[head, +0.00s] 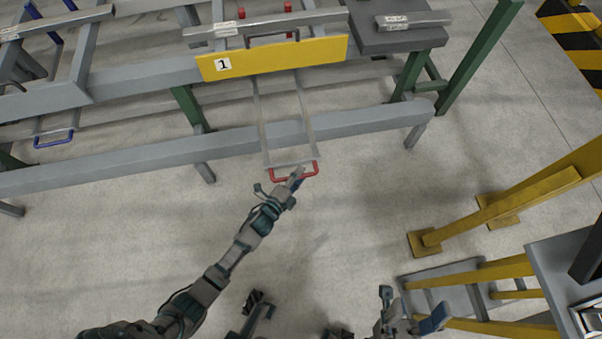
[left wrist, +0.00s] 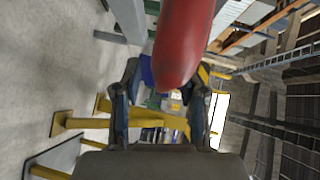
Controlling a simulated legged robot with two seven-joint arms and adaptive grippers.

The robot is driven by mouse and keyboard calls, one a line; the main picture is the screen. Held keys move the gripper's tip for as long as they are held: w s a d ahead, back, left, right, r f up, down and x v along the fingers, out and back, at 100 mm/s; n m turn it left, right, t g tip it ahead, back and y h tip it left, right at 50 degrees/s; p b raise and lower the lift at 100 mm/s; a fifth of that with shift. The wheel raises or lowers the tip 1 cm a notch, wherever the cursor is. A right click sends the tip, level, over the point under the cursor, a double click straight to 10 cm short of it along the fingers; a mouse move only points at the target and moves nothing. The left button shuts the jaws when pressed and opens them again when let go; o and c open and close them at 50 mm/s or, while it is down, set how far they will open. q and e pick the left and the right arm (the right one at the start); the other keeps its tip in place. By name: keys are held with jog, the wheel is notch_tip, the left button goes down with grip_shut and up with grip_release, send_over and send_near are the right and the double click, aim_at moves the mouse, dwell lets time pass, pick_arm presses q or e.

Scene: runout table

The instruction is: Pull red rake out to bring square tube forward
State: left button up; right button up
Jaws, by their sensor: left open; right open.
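The red rake's handle (head: 308,172) is a red U-shaped grip at the front end of two long grey rods that run back under the table. Two red uprights (head: 288,6) stand behind the square tube (head: 265,25), a long grey bar with white labels lying above the yellow panel. In the left wrist view, the red grip (left wrist: 184,45) shows large, close to and between the open fingers; contact cannot be told. My right gripper (head: 413,318) is open and empty at lower right, away from the rake.
The yellow panel (head: 275,58) marked 1 fronts the table. A low grey beam (head: 350,121) crosses beneath, under the rake's rods. A blue handle (head: 55,140) hangs at left; another grey bar (head: 412,20) lies at right. A yellow frame (head: 510,205) stands at right. Floor before the handle is clear.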

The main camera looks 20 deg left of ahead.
pick_arm(q)
jog(key=shift+w+r, duration=0.1)
grip_shut()
